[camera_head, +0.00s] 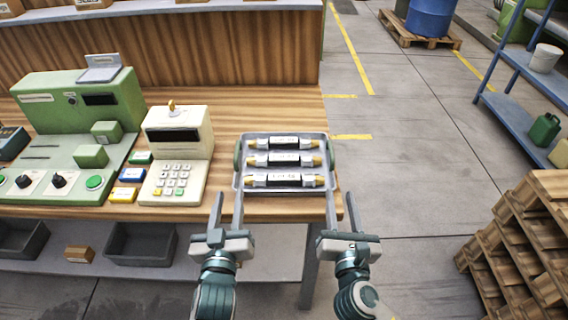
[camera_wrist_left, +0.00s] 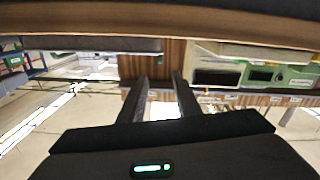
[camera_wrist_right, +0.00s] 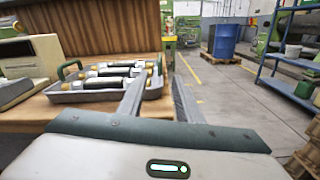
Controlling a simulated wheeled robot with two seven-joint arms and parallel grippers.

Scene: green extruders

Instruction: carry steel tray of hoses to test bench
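The steel tray (camera_head: 286,190) lies flat on the wooden table, with three black hoses (camera_head: 284,160) with brass-coloured ends side by side in it. It has a green handle at its left (camera_head: 237,155) and right (camera_head: 331,152) ends. The tray also shows in the right wrist view (camera_wrist_right: 75,97). My left gripper (camera_head: 227,208) is open and empty at the table's front edge, near the tray's front left corner. My right gripper (camera_head: 343,210) is open and empty near its front right corner. Neither visibly grips a handle. The left wrist view does not clearly show the tray.
A beige keypad unit (camera_head: 178,160) stands left of the tray, beside a green control console (camera_head: 75,140). Grey bins (camera_head: 140,243) sit on a lower shelf. Wooden pallets (camera_head: 520,245) are stacked at right, near a blue rack (camera_head: 525,75). The floor between table and rack is clear.

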